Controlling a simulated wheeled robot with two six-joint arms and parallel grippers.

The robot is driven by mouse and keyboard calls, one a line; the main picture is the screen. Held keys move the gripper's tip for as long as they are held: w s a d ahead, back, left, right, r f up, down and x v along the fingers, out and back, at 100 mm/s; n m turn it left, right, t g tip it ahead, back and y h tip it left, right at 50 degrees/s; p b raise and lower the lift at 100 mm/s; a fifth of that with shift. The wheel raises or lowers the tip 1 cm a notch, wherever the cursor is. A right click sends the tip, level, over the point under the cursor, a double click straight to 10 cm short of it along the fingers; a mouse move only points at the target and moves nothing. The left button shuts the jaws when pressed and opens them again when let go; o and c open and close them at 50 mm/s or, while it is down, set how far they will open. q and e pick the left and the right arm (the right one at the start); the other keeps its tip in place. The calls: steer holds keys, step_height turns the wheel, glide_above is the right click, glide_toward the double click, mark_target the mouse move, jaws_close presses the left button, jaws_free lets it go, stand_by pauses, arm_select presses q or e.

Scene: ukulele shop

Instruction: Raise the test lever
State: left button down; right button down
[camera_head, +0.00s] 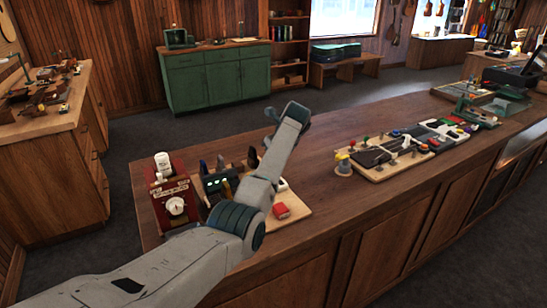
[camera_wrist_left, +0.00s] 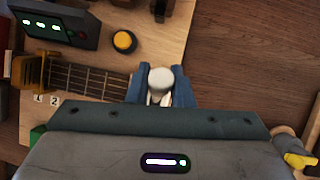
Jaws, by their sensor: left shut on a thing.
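A light wooden board (camera_head: 303,208) on the counter carries a small test rig. In the left wrist view, the pale round-topped lever knob (camera_wrist_left: 160,78) stands between the two blue fingers of my left gripper (camera_wrist_left: 159,92), which is shut on it. The lever's lower part is hidden by the gripper. A short fretted neck (camera_wrist_left: 88,80) lies just left of the fingers. In the head view, my left arm crosses over the board and hides the fingers and the knob. My right gripper is in neither view.
A black box with green lights (camera_wrist_left: 55,22) and a yellow button (camera_wrist_left: 124,42) are near the fingers. A red device with a dial (camera_head: 174,197) stands at the counter's left end. Another loaded board (camera_head: 378,174) lies farther right. Bare counter (camera_head: 320,165) lies between the boards.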

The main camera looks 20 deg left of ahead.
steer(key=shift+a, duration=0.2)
arm_select(q)
steer(key=c, duration=1.3)
jaws_free()
steer(key=shift+a, duration=0.1)
steer(key=shift+w+f, duration=0.1)
steer(key=shift+f, duration=0.05)
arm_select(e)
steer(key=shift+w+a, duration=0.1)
arm_select(q)
steer(key=b+v, duration=0.3)
steer(key=v, duration=0.7)
steer(key=shift+r+b, duration=0.4)
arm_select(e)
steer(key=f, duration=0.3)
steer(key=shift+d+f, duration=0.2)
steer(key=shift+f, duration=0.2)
arm_select(q)
steer(key=shift+f, duration=0.1)
